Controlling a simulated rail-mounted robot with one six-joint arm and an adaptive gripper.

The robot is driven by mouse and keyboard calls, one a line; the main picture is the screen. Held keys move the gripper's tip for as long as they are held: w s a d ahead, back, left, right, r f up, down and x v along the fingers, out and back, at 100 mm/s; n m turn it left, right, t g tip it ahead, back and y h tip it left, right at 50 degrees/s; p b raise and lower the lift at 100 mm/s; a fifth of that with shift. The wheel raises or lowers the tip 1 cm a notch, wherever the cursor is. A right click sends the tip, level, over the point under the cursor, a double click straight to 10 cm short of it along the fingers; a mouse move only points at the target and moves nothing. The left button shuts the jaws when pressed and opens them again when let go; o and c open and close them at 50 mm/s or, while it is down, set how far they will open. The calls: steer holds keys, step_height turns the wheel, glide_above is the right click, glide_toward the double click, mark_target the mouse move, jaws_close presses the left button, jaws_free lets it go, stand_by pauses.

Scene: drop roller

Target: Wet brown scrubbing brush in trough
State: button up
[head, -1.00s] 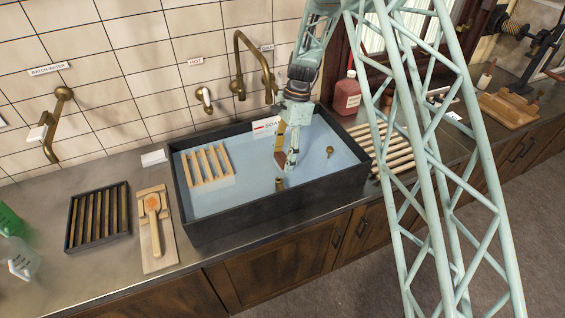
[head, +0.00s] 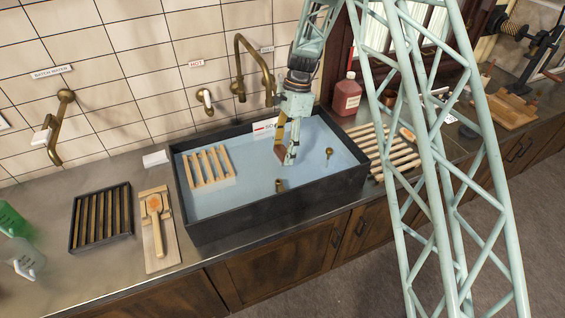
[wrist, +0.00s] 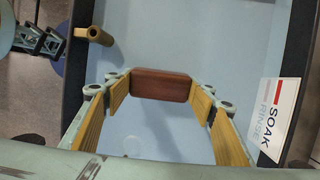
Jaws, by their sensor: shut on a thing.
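The brown scrubbing brush (wrist: 160,85) shows in the wrist view as a reddish-brown block between the fingertips of my gripper (wrist: 160,92). In the head view, the brush (head: 280,154) is at the tips of my gripper (head: 285,150), over the inside of the dark trough (head: 280,208). My gripper is shut on it. The trough holds pale blue water (head: 230,202). I cannot tell whether the brush touches the water. Its bristles are hidden.
A wooden slatted rack (head: 209,167) stands in the trough's left part. A brass fitting (head: 279,185) and a small brass knob (head: 329,153) are near my gripper. A brass tap (head: 240,65) stands behind.

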mark_target(283, 150)
steer(key=shift+r+p, duration=1.7)
steer(key=shift+r, duration=2.15)
stand_by(1.2)
steer(key=shift+r+p, duration=0.75)
steer(key=shift+r, duration=0.7)
